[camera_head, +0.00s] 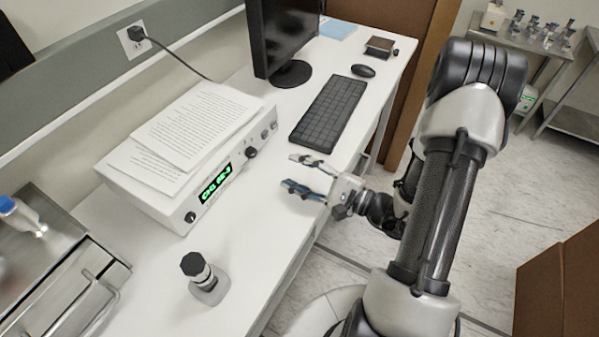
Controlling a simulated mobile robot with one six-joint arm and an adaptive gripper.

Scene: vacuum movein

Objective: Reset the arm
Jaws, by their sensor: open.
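My gripper (297,173) is open and empty. Its two fingers point left, over the front edge of the white desk (265,235). It is in front of a white instrument (180,205) with a green lit display and to the near side of the black keyboard (328,113). My arm is bent, with its upper link rising at the right of the view. I cannot tell how high the fingers are above the desk.
Papers (197,120) lie on the instrument. A small black-knobbed device (205,279) stands on the near desk. A monitor (282,35) and mouse (363,70) are farther back. A metal box (40,260) is at left; a brown box (560,285) is at lower right. Floor shows between.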

